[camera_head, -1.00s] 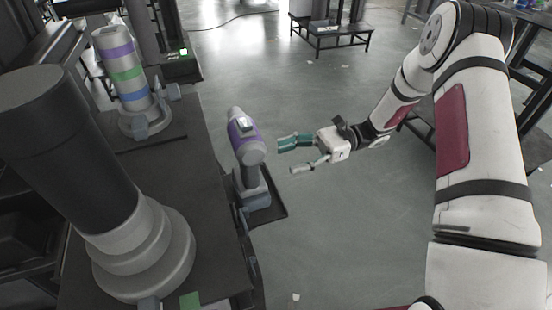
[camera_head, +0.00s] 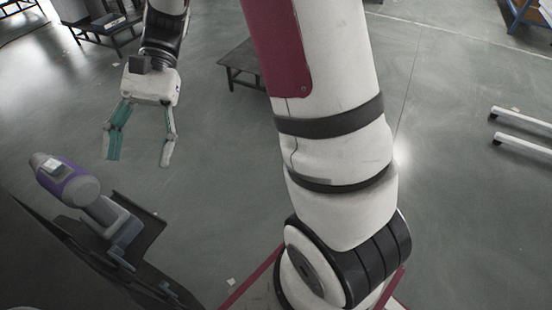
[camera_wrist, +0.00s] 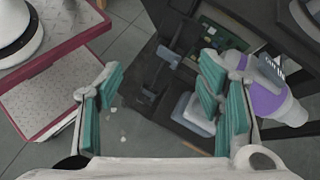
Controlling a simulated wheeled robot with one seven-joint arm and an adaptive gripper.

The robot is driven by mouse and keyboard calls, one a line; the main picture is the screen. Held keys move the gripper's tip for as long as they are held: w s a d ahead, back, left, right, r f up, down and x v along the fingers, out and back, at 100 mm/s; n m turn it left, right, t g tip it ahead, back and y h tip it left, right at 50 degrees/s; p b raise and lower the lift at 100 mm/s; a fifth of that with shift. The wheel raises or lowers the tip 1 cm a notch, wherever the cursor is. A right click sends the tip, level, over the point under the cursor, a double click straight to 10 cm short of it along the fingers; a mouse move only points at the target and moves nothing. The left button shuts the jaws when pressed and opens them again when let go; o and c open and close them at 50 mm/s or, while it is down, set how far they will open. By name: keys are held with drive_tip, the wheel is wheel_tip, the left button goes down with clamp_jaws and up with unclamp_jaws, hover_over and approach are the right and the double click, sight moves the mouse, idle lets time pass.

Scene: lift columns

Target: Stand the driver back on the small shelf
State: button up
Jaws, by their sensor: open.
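The driver (camera_head: 75,187), grey with a purple band, stands on the dark small shelf (camera_head: 146,222) at the lower left of the head view. Its battery foot is down on the shelf. In the wrist view the driver (camera_wrist: 265,100) is at the right, partly hidden behind a finger, with its grey foot (camera_wrist: 193,114) showing below. My gripper (camera_head: 138,158) is open and empty, its teal-padded fingers spread. It is above and to the right of the driver in the head view. In the wrist view, my gripper (camera_wrist: 160,88) shows no object held between the pads.
A green circuit board (camera_wrist: 222,38) lies beyond the shelf in the wrist view. A low dark table (camera_head: 240,62) stands behind my gripper. Open grey floor (camera_head: 200,185) lies right of the shelf. White bars (camera_head: 525,130) are at the far right.

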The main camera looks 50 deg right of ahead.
drive_tip(key=s+d+r+n+t+h, duration=0.2)
drive_tip(key=s+d+n+t+h, duration=0.1)
drive_tip(key=s, duration=0.7)
drive_tip(key=s+d+r+n+t+h, duration=0.3)
drive_tip(key=s+d+h, duration=0.3)
drive_tip(key=s, duration=0.5)
drive_tip(key=shift+d+n+t+h, duration=0.3)
drive_tip(key=shift+d+n+t, duration=0.4)
drive_tip(key=shift+n, duration=0.1)
drive_tip(key=shift+a, duration=0.1)
wheel_tip(320, 180, up, 20)
drive_tip(key=t+p, duration=0.3)
drive_tip(key=p, duration=1.5)
drive_tip(key=shift+a+r+p, duration=0.2)
drive_tip(key=shift+p, duration=0.1)
